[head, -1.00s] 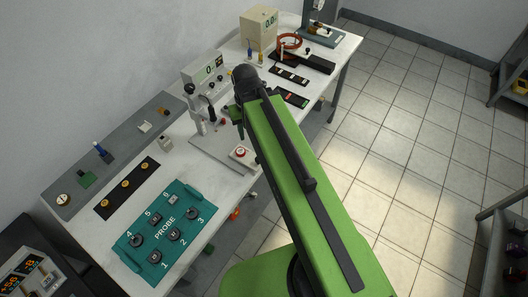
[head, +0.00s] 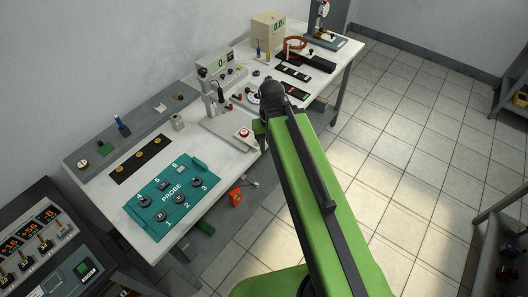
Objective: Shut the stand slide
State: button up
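A light-coloured stand (head: 208,92) with a dark knob at its top stands upright on a pale grey base plate at the middle of the bench. Whether a slide on this stand is open or shut is too small to tell. A second stand (head: 321,18) with a dark base is at the bench's far end. My green arm reaches up the picture, its dark end joint just right of the first stand. My gripper's fingers are hidden behind the arm, and I cannot see them holding anything.
A teal tray marked PROBE (head: 158,229) and a black strip (head: 117,173) lie at the near end of the bench (head: 205,158). A control console (head: 52,284) is at lower left. A beige meter box (head: 267,32) stands farther back.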

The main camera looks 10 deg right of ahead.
aim_at(250, 140)
jog(key=u, duration=0.25)
jog(key=i, duration=0.6)
jog(key=z, duration=0.3)
jog(key=k, duration=1.55)
jog(key=u, duration=0.85)
jog(key=i, duration=1.05)
jog(key=u, duration=0.05)
